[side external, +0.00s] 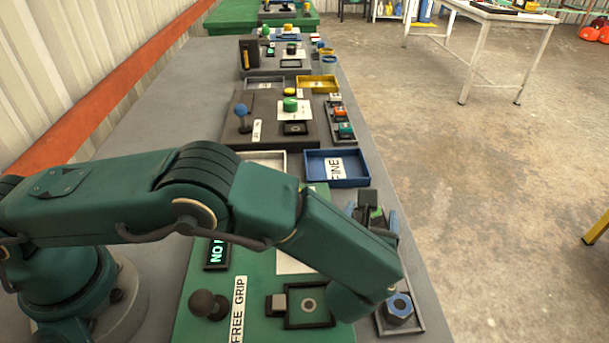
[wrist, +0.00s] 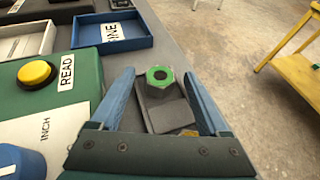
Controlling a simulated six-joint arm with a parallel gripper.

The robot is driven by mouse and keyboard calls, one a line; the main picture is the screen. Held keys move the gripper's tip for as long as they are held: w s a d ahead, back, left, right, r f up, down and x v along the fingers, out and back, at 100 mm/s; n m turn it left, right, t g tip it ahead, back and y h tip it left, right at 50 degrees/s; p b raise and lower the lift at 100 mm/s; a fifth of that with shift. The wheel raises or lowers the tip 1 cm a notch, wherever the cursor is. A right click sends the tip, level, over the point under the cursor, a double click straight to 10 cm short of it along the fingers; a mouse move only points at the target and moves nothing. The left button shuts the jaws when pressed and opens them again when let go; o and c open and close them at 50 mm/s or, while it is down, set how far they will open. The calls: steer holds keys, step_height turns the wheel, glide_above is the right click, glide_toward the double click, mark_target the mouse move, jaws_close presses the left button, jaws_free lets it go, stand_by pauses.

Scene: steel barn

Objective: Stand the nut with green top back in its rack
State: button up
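The nut with green top (wrist: 160,80) shows in the wrist view as a grey hex nut with a green upper face and dark hole. It sits on or against a dark grey block (wrist: 172,116); I cannot tell how it is seated. My gripper (wrist: 161,74) is open, with one blue finger on each side of the nut and a gap visible at the right. In the side view, a bit of green (side external: 376,213) shows between my gripper's fingers (side external: 372,216). The grey rack (side external: 416,324) runs along the table edge, largely hidden by my arm. A blue-topped nut (side external: 399,309) stands in it.
A blue tray (side external: 366,181) labelled FINE lies beyond my gripper. A green board with a yellow button (wrist: 35,73) and a blue knob (wrist: 20,162) is at left in the wrist view. The table's right edge is close; open floor lies beyond.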

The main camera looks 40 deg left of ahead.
steer(key=shift+r, duration=0.15)
steer(key=v, duration=0.7)
steer(key=shift+d, duration=0.1)
steer(key=shift+s+r, duration=0.15)
steer(key=shift+r, duration=0.05)
steer(key=a+r+n+g, duration=0.1)
steer(key=a+n, duration=0.1)
steer(key=a, duration=0.1)
steer(key=a+r+n+g+y, duration=0.1)
steer(key=a+r+n+g, duration=0.1)
steer(key=a+n, duration=0.1)
steer(key=s+a+r+n+g, duration=0.1)
steer(key=a+r+n, duration=0.1)
steer(key=a+n, duration=0.1)
steer(key=shift+a, duration=0.15)
steer(key=s+a+r+n+g+h, duration=0.1)
steer(key=s+a+r+n+h, duration=0.2)
steer(key=s+n, duration=0.5)
steer(key=s+a+r+n+g+h, duration=0.1)
steer(key=s+a+r+n+h, duration=0.2)
steer(key=n, duration=1.2)
steer(key=s+a+r, duration=0.1)
steer(key=s+a, duration=0.2)
steer(key=s, duration=0.2)
steer(key=shift+s+a+g, duration=0.2)
steer(key=shift+s+g, duration=0.05)
steer(key=shift+g, duration=0.15)
